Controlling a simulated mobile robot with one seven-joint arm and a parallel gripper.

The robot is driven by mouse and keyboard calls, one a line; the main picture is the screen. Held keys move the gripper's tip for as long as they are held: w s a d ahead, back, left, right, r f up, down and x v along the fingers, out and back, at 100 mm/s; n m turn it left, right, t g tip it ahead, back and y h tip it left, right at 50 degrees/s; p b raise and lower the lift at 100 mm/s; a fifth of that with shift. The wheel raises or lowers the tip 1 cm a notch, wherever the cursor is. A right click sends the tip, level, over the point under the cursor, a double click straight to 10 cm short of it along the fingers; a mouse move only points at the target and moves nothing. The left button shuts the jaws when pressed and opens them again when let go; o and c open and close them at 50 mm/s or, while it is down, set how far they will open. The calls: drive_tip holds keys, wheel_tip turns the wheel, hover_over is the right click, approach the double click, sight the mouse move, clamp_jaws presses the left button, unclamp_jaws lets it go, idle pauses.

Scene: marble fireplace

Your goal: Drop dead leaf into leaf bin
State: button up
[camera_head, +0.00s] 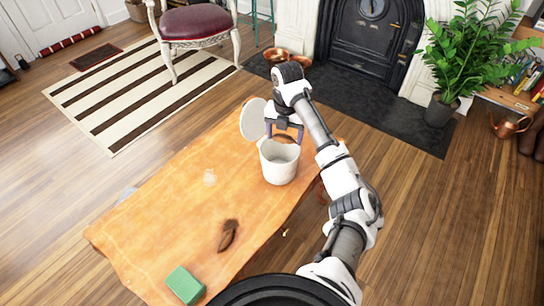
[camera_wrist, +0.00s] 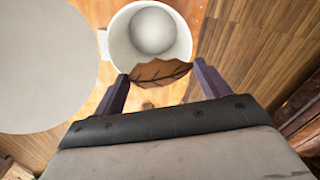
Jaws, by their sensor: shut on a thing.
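My gripper (camera_head: 285,131) is shut on a brown, jagged-edged dead leaf (camera_wrist: 158,73), held crosswise between the two purple fingers. My gripper also shows in the wrist view (camera_wrist: 161,75). The white round leaf bin (camera_head: 279,168) stands upright on the wooden table, with its round lid (camera_head: 253,120) open on the left. The leaf is above the bin's mouth, at its near rim in the wrist view (camera_wrist: 113,48). The part of the bin's inside that I can see looks pale and empty; the leaf covers some of the rim.
A potted plant (camera_head: 440,108) and a fireplace (camera_head: 370,45) stand behind. A red-seated chair (camera_head: 195,22) is at the back left.

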drive_tip(key=o, duration=1)
wheel_tip(320, 180, up, 14)
drive_tip(key=shift+f+p, duration=0.1)
drive_tip(key=shift+p, duration=0.75)
drive_tip(key=shift+a, duration=0.1)
